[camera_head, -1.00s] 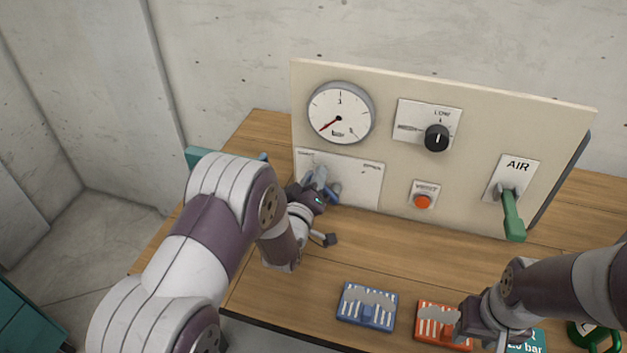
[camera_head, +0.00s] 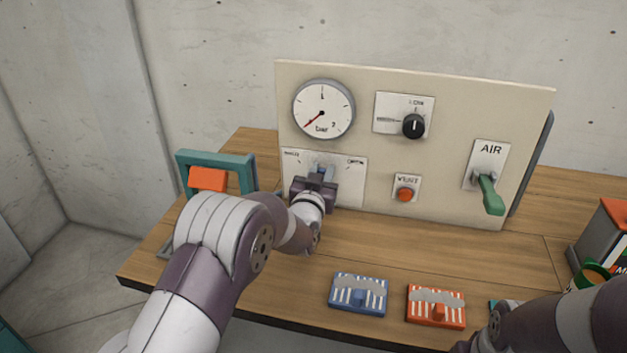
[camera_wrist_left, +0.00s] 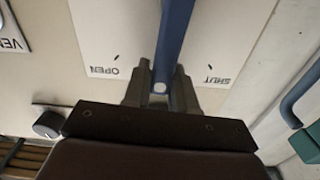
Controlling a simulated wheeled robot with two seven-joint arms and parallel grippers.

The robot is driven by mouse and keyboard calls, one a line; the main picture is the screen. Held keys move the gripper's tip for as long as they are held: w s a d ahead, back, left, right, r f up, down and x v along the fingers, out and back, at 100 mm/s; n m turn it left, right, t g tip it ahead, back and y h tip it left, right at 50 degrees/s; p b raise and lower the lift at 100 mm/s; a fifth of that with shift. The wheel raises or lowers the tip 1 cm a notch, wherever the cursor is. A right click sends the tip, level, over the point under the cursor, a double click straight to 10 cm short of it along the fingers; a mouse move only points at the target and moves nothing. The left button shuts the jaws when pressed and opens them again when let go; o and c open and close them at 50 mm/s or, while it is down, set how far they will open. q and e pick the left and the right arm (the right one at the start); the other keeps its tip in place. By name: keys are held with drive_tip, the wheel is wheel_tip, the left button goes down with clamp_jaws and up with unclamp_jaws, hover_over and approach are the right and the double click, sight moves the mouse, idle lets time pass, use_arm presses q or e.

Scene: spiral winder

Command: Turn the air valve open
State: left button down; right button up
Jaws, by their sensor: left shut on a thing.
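A tall panel (camera_head: 440,175) on the bench carries a white plate (camera_head: 347,190) with a blue lever (camera_head: 322,171). In the left wrist view this blue lever (camera_wrist_left: 174,45) points straight between the printed words OPEN and SHUT, which read upside down there. My left gripper (camera_head: 318,182) is at the plate; the left wrist view shows its two fingers (camera_wrist_left: 160,85) shut around the lever. A green lever (camera_head: 489,195) hangs tilted under the label AIR at the panel's right. My right arm reaches in at the lower right; its gripper (camera_head: 490,338) is mostly cut off.
The panel also has a round gauge (camera_head: 323,108), a black knob (camera_head: 413,126) and a red vent button (camera_head: 405,194). A teal frame (camera_head: 215,160) stands left. Bare wood lies before the panel.

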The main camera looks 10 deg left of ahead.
use_arm(q)
drive_tip(key=d+m, duration=0.1)
drive_tip(key=m, duration=0.1)
drive_tip(key=d+f+m+b, duration=0.1)
drive_tip(key=m, duration=0.1)
drive_tip(key=shift+d, duration=0.3)
drive_tip(key=shift+s+d+f+m+b, duration=0.1)
drive_tip(key=shift+d+f+m+b, duration=0.25)
drive_tip(key=shift+m, duration=0.55)
drive_tip(key=shift+d+f+m+b, duration=0.1)
drive_tip(key=shift+d+m, duration=0.3)
drive_tip(key=shift+m, duration=0.5)
drive_tip(key=c, duration=1)
unclamp_jaws()
drive_tip(key=s, duration=1.2)
drive_tip(key=shift+s+a, duration=0.2)
drive_tip(key=shift+s, duration=0.15)
drive_tip(key=shift+f, duration=0.1)
